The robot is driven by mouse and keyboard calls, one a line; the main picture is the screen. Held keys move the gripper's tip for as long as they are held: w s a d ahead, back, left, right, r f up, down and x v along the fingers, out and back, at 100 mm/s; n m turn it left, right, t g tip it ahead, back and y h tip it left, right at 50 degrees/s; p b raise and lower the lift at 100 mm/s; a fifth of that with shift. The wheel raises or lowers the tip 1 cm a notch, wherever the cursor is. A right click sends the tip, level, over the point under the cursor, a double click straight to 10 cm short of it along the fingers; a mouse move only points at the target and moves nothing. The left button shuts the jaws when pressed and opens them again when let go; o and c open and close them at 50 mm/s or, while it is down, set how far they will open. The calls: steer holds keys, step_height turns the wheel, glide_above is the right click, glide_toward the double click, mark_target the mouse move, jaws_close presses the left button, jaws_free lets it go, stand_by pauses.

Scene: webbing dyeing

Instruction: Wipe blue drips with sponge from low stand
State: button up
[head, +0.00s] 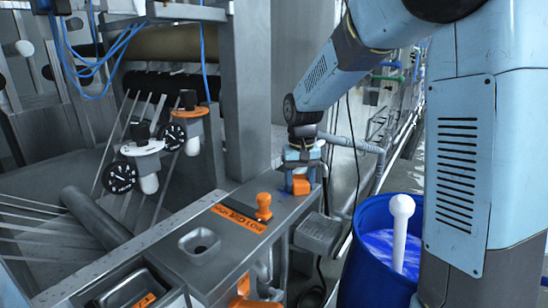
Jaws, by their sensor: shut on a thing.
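My gripper (302,172) points down over the far right end of the metal ledge (262,222). It is shut on an orange block, which looks like the sponge (301,186). The sponge is at or just above the ledge top; I cannot tell whether it touches. A small patch of blue drips (287,192) shows on the ledge just left of the sponge. More drips may be hidden behind the sponge and gripper. A low grey stand (318,232) is to the right of the ledge, with nothing on top.
An orange knob (264,206) and an orange label plate (238,218) are on the ledge, left of the gripper. A sunken basin (199,244) is nearer. A blue drum (378,268) with a white-handled tool (400,232) stands right. A metal post (238,90) rises behind.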

steer(key=shift+s+d+r, duration=0.15)
steer(key=shift+s+d, duration=0.3)
steer(key=shift+d, duration=0.15)
steer(key=shift+r, duration=3.9)
steer(key=shift+w, duration=0.1)
